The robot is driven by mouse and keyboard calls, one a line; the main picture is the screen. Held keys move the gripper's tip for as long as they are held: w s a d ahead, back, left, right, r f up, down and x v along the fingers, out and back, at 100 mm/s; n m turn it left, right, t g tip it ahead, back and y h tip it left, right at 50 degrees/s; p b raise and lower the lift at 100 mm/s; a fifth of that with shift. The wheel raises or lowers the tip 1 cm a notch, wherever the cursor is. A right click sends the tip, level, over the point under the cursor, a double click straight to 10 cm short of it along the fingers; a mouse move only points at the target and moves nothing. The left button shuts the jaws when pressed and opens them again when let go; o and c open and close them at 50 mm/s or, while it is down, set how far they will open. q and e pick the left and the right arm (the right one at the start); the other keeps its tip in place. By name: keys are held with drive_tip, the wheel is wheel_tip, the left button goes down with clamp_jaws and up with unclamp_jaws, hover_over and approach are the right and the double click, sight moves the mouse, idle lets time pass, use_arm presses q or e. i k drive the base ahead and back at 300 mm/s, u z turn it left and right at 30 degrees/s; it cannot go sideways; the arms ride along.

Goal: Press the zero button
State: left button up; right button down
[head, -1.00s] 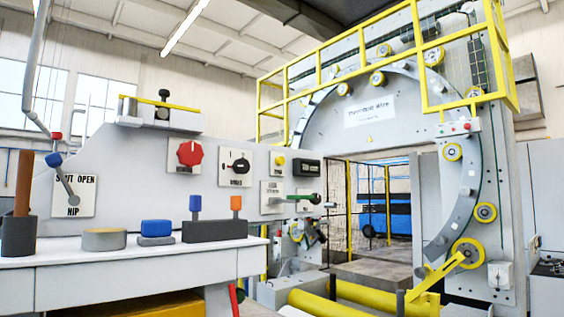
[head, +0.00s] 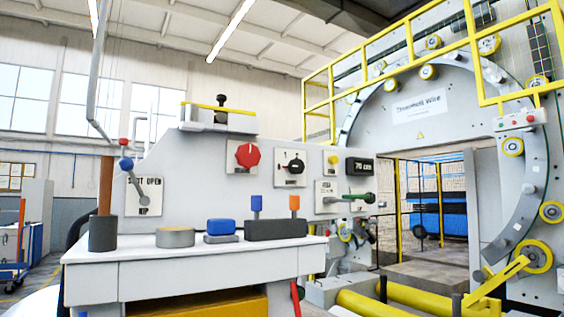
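A yellow button (head: 332,160) sits on a small white plate on the grey control panel, just left of a black display (head: 360,167) that seems to read "70 cm". The lettering on the button's plate is too small to read, so I cannot confirm it is the zero button. A red knob (head: 247,155) and a black rotary switch (head: 291,167) are further left on the panel. A lever with a green end (head: 358,197) sits below the display. Neither of my grippers is in view.
A white bench (head: 200,262) stands in front of the panel, bearing a dark cup, a grey ring, a blue block and a dark holder (head: 276,229). The large ring machine (head: 430,120) with yellow railings and rollers is at right. Open floor shows at far left.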

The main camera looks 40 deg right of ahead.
sight(333, 160)
drive_tip(key=u, duration=2.3)
drive_tip(key=k, duration=1.65)
drive_tip(key=z, duration=1.95)
drive_tip(key=i, duration=0.5)
drive_tip(key=z, duration=0.05)
